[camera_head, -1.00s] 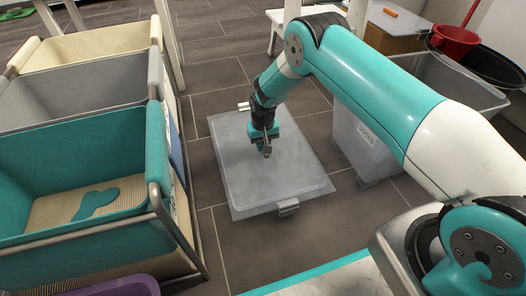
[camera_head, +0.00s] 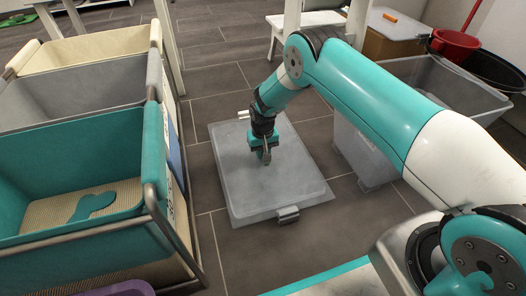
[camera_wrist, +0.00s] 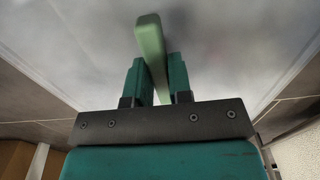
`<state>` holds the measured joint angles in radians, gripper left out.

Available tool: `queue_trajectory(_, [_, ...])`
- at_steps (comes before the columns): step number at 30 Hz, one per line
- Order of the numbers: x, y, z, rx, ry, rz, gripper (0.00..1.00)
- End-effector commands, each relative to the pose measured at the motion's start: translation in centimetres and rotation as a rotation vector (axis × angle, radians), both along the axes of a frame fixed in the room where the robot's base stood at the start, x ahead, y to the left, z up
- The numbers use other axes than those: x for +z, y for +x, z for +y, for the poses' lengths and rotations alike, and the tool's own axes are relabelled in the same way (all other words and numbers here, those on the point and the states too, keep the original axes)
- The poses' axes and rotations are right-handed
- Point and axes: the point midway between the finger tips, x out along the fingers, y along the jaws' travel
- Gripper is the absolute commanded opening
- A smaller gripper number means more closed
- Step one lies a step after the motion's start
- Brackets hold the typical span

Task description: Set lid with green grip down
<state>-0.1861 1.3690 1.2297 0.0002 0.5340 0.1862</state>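A translucent grey lid (camera_head: 250,199) is below my gripper (camera_head: 264,156) in the head view, lying about level over the tiled floor. Clips show at its near and far edges. I cannot tell whether it touches the floor. In the wrist view the lid (camera_wrist: 75,50) fills the top of the picture. Its pale green grip (camera_wrist: 150,45) runs between the two teal fingers of my gripper (camera_wrist: 160,75). The fingers are close on both sides of the grip and look shut on it. In the head view the grip is mostly hidden behind the fingers.
An open translucent bin (camera_head: 362,152) with a label stands to the right of the lid. A rack with teal (camera_head: 75,158), grey and cream hampers stands on the left. Bare floor (camera_head: 265,250) lies in front of the lid. A red bucket (camera_head: 454,42) is at the far right.

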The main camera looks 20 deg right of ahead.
Motion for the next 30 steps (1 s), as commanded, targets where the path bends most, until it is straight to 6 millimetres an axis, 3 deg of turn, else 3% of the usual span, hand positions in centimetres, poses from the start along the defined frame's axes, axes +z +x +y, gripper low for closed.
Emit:
queue_trajectory(1, [-1.1, -0.6, -0.1, 0.001, -0.002, 0.012, 0.39])
queue_trajectory(14, [-0.6, -0.7, -0.1, 0.001, -0.002, 0.013, 0.43])
queue_trajectory(30, [10.9, -0.5, -0.1, 0.0, -0.002, 0.009, 0.44])
